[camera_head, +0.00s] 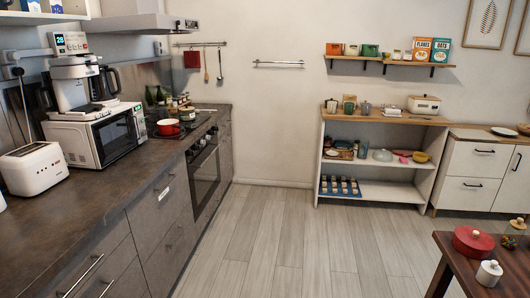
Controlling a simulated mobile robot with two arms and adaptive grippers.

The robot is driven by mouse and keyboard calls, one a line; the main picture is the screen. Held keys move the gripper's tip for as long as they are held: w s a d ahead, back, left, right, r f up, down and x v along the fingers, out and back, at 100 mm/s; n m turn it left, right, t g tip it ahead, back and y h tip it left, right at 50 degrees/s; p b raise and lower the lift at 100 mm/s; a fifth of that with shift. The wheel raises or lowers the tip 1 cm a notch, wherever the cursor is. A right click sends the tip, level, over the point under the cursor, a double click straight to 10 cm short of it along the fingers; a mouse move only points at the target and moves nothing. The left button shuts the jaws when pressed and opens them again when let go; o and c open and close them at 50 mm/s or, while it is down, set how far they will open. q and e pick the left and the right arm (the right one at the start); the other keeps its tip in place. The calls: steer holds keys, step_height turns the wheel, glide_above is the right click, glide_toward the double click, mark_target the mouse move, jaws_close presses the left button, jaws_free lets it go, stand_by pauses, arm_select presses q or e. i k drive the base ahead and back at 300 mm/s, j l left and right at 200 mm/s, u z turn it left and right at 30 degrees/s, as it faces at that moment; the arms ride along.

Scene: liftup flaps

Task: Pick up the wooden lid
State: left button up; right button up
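I cannot single out the wooden lid for certain. At the lower right, a dark brown table (450,250) holds a red lidded pot (472,242) with a small light knob. A small white lidded jar (489,274) stands in front of it, also with a light knob. A glass jar (513,236) with a tan, wood-like top (518,223) stands near the right edge. All tops appear seated on their vessels. Neither of my grippers is in view.
A dark counter (100,190) with a toaster (34,166), microwave (98,135) and stove (185,127) runs along the left. An open white shelf (375,190) and a cabinet (475,180) stand at the back wall. The wooden floor (290,240) between is clear.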

mark_target(187, 108)
steer(key=i+z, duration=0.15)
steer(key=i, duration=1.65)
steer(key=i+u, duration=0.15)
steer(key=i, duration=0.3)
steer(key=i+l+u, duration=0.15)
steer(key=i, duration=0.3)
steer(key=i+l+u, duration=0.1)
steer(key=i, duration=0.3)
steer(key=i+l+u, duration=0.15)
steer(key=i, duration=0.3)
steer(key=i+l+u, duration=0.15)
steer(key=i+u, duration=0.25)
steer(key=i+l+u, duration=0.15)
steer(key=u, duration=0.25)
steer(key=i+l+u, duration=0.2)
steer(key=l+u, duration=0.2)
steer(key=i+l+u, duration=0.15)
steer(key=l+u, duration=0.25)
steer(key=i+l+u, duration=0.1)
steer(key=l+u, duration=0.3)
